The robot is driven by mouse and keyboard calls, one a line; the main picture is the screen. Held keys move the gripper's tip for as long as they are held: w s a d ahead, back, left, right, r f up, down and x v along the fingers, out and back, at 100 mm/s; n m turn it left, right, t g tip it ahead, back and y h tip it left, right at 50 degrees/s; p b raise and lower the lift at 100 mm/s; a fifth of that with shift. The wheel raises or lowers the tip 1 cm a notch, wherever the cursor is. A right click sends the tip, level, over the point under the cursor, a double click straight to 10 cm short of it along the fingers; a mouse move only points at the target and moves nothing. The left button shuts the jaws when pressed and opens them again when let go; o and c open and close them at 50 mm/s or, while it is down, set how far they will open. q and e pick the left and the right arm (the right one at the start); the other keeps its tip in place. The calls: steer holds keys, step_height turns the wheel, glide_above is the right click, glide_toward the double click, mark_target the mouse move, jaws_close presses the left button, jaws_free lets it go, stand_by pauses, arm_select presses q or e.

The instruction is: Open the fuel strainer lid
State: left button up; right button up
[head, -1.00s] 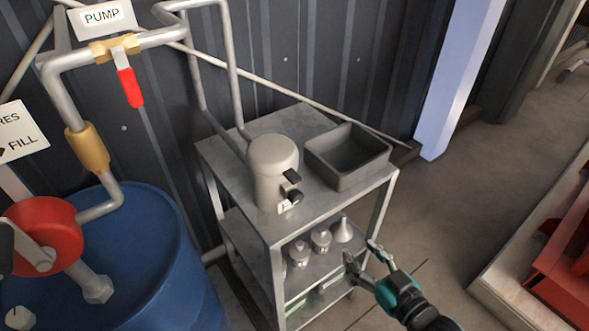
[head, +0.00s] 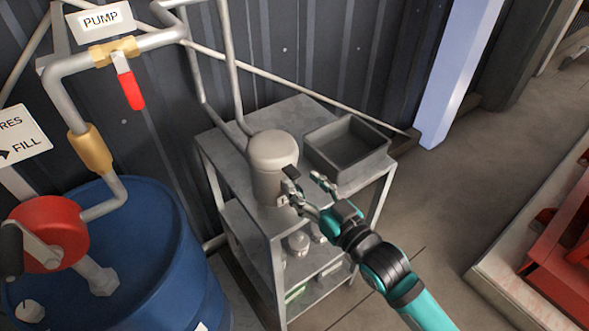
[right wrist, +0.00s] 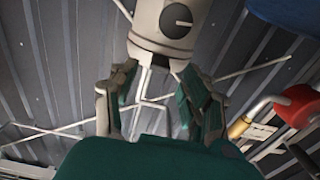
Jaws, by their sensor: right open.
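The fuel strainer (head: 272,160) is a light grey canister with a rounded lid (head: 273,148), standing on the top shelf of a metal cart. A small dark latch (head: 291,172) sticks out from its front right side. My right gripper (head: 307,188) is open at the strainer's front right, its fingers close to the latch. I cannot tell whether they touch it. In the right wrist view the canister (right wrist: 172,50) stands beyond the open fingers (right wrist: 160,95), with nothing between them. The lid appears shut. My left gripper is not in view.
A dark open tray (head: 345,172) sits on the cart (head: 215,143) right of the strainer. Small metal parts stand on the lower shelf. A blue barrel (head: 150,240) with a red hand pump (head: 50,233) is at the left. Open floor (head: 440,215) lies to the right.

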mark_target(297, 178)
steer(key=shift+x, duration=2.2)
steer(key=shift+s, duration=0.1)
steer(key=shift+c, duration=0.3)
jaws_close()
steer(key=shift+p, duration=0.3)
